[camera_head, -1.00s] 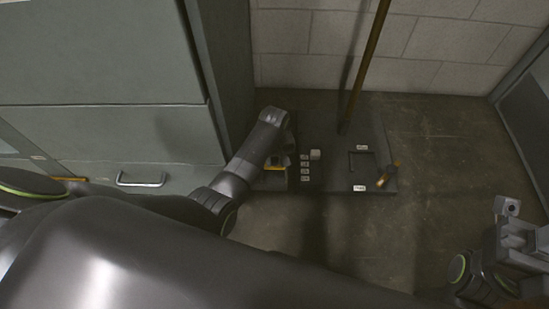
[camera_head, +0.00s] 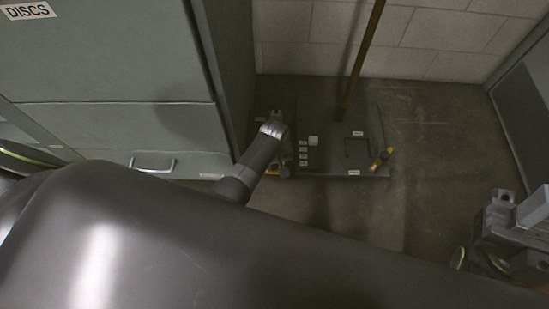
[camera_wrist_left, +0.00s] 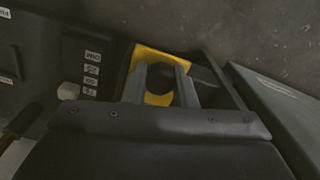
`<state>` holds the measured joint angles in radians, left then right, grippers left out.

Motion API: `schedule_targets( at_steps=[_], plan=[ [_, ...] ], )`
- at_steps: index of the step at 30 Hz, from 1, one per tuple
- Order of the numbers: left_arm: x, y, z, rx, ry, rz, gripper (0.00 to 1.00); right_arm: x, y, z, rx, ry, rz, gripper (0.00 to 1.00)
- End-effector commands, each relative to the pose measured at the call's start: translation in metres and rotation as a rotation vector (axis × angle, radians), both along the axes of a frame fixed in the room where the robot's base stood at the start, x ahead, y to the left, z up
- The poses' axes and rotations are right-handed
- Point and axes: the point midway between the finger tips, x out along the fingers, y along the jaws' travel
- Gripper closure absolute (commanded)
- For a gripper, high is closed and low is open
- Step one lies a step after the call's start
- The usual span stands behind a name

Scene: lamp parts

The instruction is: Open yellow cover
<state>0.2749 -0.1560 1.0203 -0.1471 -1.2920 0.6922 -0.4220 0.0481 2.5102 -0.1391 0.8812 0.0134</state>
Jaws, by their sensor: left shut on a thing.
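The yellow cover (camera_wrist_left: 153,57) sits in a dark box-like recess at the end of a dark panel, with a dark round shape at its middle. In the head view only a thin yellow edge of the cover (camera_head: 272,173) shows beside my left wrist. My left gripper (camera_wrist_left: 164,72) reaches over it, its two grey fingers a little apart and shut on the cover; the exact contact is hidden. In the head view my left arm hides most of the cover. My right gripper (camera_head: 508,212) hangs at the lower right, away from the panel; its jaws are unclear.
The dark panel (camera_head: 330,160) carries small labels, a white knob (camera_head: 313,141), a dark handle and a yellow-black object (camera_head: 381,158). A brown pole (camera_head: 362,60) rises from it. A grey cabinet (camera_head: 110,70) stands left. Floor at right is clear.

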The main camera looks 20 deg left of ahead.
Motion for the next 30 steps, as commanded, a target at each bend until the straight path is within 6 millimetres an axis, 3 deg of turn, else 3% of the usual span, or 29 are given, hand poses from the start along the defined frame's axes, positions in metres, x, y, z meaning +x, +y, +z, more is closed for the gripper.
schedule_targets(
  at_steps=[5,6,11,20,28,30],
  plan=[
    [-0.001,0.0,-0.001,0.002,0.003,0.0,1.0,0.0,0.0,-0.001,0.0,0.001,0.0,0.64],
    [0.0,0.001,-0.001,0.001,0.003,0.0,0.73,0.0,0.0,-0.001,0.0,0.001,0.0,0.64],
    [0.0,0.001,0.0,0.001,0.002,0.0,0.54,-0.001,0.0,0.0,-0.001,-0.005,0.002,0.64],
    [0.0,0.0,0.002,0.0,0.0,0.0,0.54,0.0,0.001,0.003,0.0,-0.016,0.004,0.64],
    [0.001,0.0,0.039,-0.001,-0.002,0.0,0.54,0.004,0.004,0.025,-0.028,0.006,-0.025,0.64],
    [0.0,0.0,0.035,0.0,0.0,-0.001,0.54,0.015,0.0,0.013,-0.026,0.101,-0.033,0.64]
  ],
)
